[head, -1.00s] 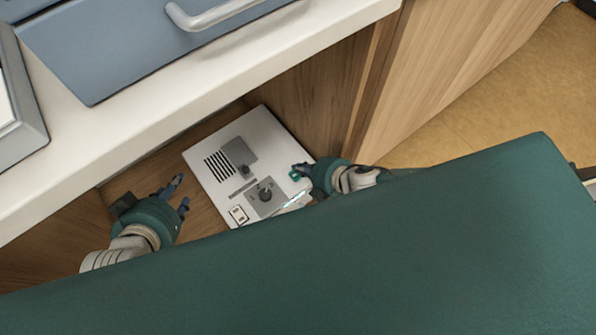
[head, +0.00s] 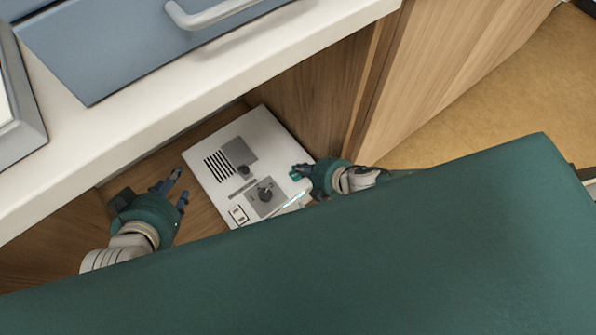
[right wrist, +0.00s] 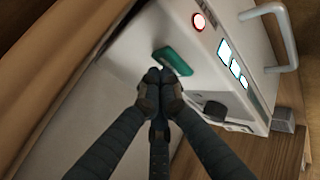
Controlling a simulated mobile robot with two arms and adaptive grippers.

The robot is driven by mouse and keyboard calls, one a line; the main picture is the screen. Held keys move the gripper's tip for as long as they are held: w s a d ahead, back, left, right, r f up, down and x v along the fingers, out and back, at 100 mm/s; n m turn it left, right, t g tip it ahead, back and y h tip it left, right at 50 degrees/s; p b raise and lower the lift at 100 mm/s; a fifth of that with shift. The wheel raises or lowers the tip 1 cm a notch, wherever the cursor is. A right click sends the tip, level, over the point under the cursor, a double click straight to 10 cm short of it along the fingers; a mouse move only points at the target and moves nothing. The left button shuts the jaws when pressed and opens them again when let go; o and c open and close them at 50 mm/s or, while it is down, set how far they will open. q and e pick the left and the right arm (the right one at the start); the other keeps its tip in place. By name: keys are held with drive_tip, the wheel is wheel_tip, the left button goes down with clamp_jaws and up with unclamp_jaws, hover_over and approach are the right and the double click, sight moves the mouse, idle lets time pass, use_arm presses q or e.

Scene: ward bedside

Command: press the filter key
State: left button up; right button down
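A white device (head: 205,180) lies in the wooden recess below the white counter. In the right wrist view a green key (right wrist: 173,62) stands out from its pale face, and it shows as a small teal patch in the head view (head: 295,176). I take it for the filter key; no label is readable. My right gripper (head: 303,170) is at the device's right edge. In the right wrist view its fingertips (right wrist: 158,82) are together, empty, right at the key's near edge; I cannot tell whether they touch. My left gripper (head: 179,190) is open and empty, left of the device.
The device also carries a red-ringed round button (right wrist: 199,21), lit displays (right wrist: 232,62), a black knob (right wrist: 214,110) and a metal handle (right wrist: 285,35). The white counter edge (head: 190,110) overhangs behind. A large green surface (head: 400,240) fills the foreground.

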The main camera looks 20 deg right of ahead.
use_arm(q)
drive_tip(key=shift+w+d+r, duration=0.2)
drive_tip(key=shift+w+r, duration=0.05)
drive_tip(key=shift+w, duration=0.1)
use_arm(e)
drive_tip(key=shift+f, duration=0.3)
idle(0.6)
use_arm(q)
drive_tip(key=shift+s, duration=0.1)
use_arm(e)
drive_tip(key=shift+r+p, duration=0.3)
drive_tip(key=shift+r, duration=0.05)
drive_tip(key=shift+r+p, duration=0.35)
drive_tip(key=shift+p, duration=0.05)
use_arm(q)
drive_tip(key=s+a+f+g, duration=0.1)
drive_tip(key=s+f+g, duration=0.1)
drive_tip(key=s, duration=0.3)
drive_tip(key=s+a+f+g+y, duration=0.1)
drive_tip(key=s+a+f+g, duration=0.1)
drive_tip(key=s, duration=0.3)
drive_tip(key=shift+a+f+g, duration=0.25)
drive_tip(key=shift+f+g, duration=0.05)
drive_tip(key=shift+f, duration=0.5)
use_arm(e)
drive_tip(key=shift+r, duration=0.1)
